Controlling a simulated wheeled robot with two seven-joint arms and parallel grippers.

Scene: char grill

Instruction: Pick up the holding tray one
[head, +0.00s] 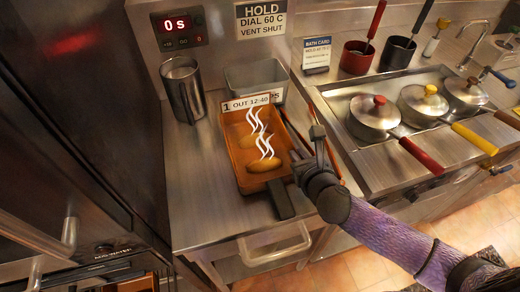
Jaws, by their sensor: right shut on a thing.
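Holding tray one (238,168) is an orange-brown rectangular pan on the steel counter. My right gripper (306,149) comes in from the lower right and is shut at the tray's right rim. The exact contact is partly hidden by the fingers. I cannot tell whether the tray is lifted off the counter. My left gripper is not in view.
A metal pitcher (183,88) stands left of the tray, and a steel bin (254,77) is behind it. On the right, lidded pots (374,116) sit in a steel bath, their handles sticking out forward. A dark cabinet stands at the left.

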